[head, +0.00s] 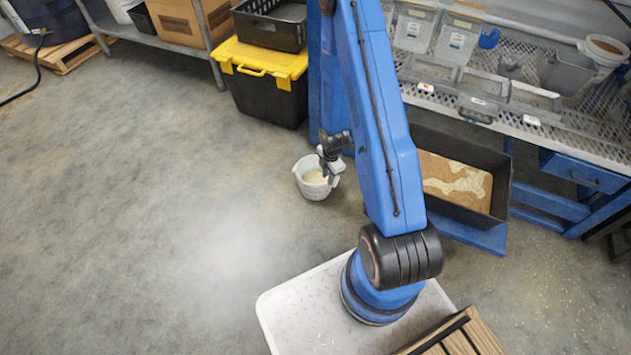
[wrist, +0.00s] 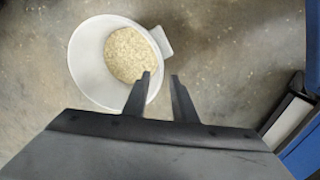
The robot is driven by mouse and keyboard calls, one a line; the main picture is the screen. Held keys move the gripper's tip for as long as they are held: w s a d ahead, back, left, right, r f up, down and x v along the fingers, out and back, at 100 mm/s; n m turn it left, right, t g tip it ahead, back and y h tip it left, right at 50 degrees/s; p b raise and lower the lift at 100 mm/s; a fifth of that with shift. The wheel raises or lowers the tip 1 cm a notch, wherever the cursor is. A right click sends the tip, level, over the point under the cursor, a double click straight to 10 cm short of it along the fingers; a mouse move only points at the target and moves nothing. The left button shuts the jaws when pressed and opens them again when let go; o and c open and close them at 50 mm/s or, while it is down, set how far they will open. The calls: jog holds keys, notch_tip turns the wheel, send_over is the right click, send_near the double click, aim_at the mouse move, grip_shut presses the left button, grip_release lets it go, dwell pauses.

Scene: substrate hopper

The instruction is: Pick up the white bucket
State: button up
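The white bucket (head: 309,186) stands upright on the concrete floor, left of my blue arm in the head view. It holds pale granular material. In the wrist view the bucket (wrist: 88,62) is at the upper left, with a small tab or handle on its right rim. My gripper (head: 331,172) is above the bucket's right side in the head view. In the wrist view its two fingers (wrist: 160,80) are apart with nothing between them. The left fingertip overlaps the bucket's right rim in the picture, and the right one is over floor. Contact cannot be told.
A black bin with a yellow lid (head: 262,62) stands behind the bucket. A dark hopper tray (head: 457,207) with tan substrate is right of my arm, below a mesh bench (head: 560,132) with several containers. The floor (head: 130,220) to the left is clear.

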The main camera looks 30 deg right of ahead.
send_over(327, 191)
notch_tip(327, 191, down, 5)
jog(key=shift+a+f, duration=0.1)
jog(key=shift+f, duration=2.95)
grip_shut()
